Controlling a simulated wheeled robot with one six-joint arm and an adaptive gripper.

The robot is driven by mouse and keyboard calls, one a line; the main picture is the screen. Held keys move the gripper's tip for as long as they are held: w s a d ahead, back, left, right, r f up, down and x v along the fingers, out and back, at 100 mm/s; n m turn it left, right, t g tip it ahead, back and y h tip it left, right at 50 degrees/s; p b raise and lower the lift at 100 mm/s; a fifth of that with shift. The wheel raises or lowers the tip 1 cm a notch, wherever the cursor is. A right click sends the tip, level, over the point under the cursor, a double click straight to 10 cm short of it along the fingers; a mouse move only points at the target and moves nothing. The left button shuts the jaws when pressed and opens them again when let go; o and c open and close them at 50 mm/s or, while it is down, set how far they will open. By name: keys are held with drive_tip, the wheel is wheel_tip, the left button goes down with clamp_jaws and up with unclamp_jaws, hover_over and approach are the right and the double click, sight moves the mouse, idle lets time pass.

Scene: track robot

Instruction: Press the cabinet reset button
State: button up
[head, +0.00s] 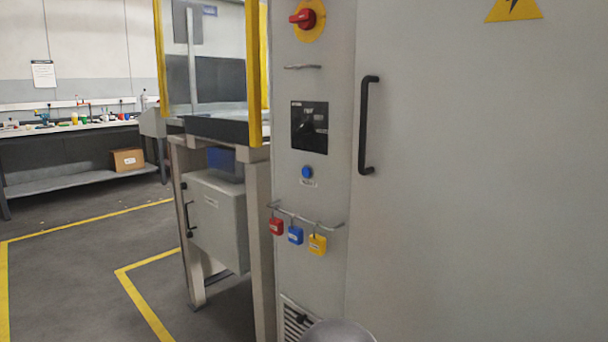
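A small round blue button (307,172) sits on the narrow grey front panel of the cabinet (450,200), with a small label just below it. I take it to be the reset button, though the label is too small to read. A red rotary handle on a yellow disc (308,18) is near the top of the panel. My gripper is not in view. A rounded grey shape at the bottom edge, below the panel, cannot be made out clearly.
Red, blue and yellow padlocks (317,244) hang on a rail below the button. A black door handle (367,125) stands out to its right. A yellow-framed machine (255,75) stands close on the left. A workbench (75,130) is far left, with open floor (80,270) before it.

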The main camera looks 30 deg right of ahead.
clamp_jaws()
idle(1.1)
